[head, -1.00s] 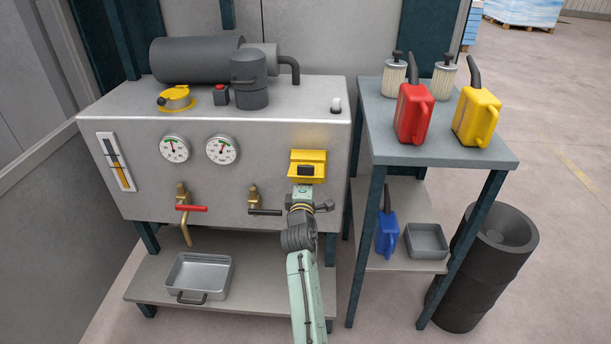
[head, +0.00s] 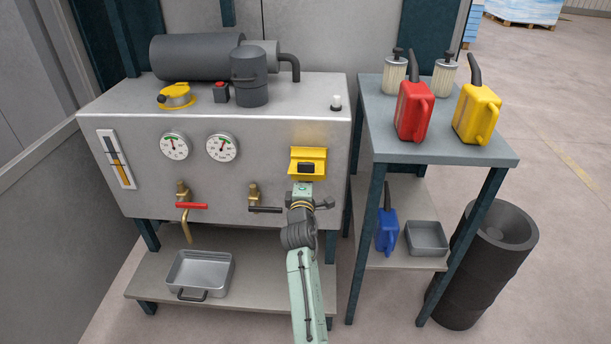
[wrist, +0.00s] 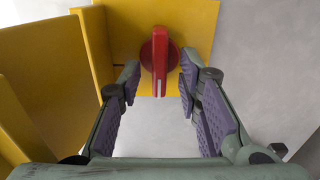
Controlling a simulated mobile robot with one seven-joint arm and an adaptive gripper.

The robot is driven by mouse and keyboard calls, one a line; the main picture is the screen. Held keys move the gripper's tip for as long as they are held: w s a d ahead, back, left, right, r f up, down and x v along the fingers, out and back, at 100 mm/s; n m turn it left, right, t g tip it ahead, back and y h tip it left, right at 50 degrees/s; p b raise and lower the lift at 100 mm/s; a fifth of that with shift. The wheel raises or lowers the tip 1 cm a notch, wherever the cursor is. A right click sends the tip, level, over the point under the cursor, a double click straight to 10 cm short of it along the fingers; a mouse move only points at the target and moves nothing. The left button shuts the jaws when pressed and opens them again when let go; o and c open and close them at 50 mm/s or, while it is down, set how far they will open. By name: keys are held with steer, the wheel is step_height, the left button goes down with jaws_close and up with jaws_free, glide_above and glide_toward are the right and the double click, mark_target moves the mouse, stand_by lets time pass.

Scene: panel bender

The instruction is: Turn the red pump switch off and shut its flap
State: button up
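The red pump switch (wrist: 159,60) sits on a yellow plate (wrist: 198,22) in the wrist view. Its bar handle points up and down in that picture, with a pale mark at its lower end. The yellow flap (wrist: 48,65) stands open to the left of the plate. My gripper (wrist: 158,84) is open, with one finger on each side of the red handle; a gap shows beside each fingertip. In the head view my gripper (head: 304,176) is at the yellow switch housing (head: 308,154) on the machine's front, and hides the red switch there.
Left of the housing are a dark-handled valve (head: 264,209), a red-handled valve (head: 190,206) and two gauges (head: 222,147). A side table (head: 390,146) with red and yellow cans stands to the right. Bare panel lies around the housing.

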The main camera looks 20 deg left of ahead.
steer(key=v, duration=1.2)
